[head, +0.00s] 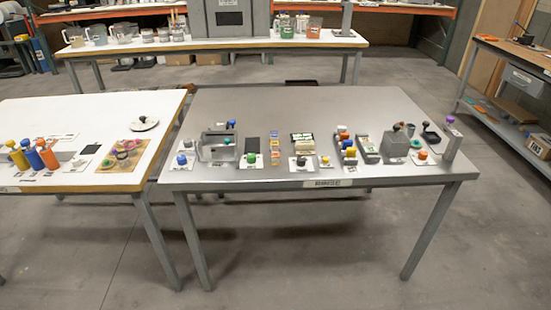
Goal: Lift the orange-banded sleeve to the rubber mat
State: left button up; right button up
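An orange cylinder (47,154) stands upright on the near part of the left table, the rightmost of a row of three. It looks like the orange-banded sleeve, but the band is too small to make out. A small black flat pad (90,149) lies on the same table to its right. Another dark rectangle (253,145) lies on the middle steel table. I cannot tell for sure which of the two is the rubber mat. Neither of my grippers is in view.
A blue cylinder (33,156) and a yellow cylinder (18,155) stand close beside the orange one. A tan mat (136,143) with coloured rings lies further right. The steel table (300,102) holds many small knobbed items along its front; its back is clear.

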aim_at(276, 160)
jog(key=l+u, duration=0.15)
jog(key=u, duration=0.25)
jog(key=i+l+u, duration=0.1)
jog(key=u, duration=0.25)
jog(key=l+u, duration=0.2)
jog(key=u, duration=0.2)
jog(key=l+u, duration=0.2)
jog(key=l, duration=0.4)
jog(key=k+l+u, duration=0.2)
jog(key=l, duration=0.35)
jog(key=l+u, duration=0.2)
jog(key=l, duration=0.7)
jog(key=k+l, duration=0.1)
jog(key=l, duration=0.25)
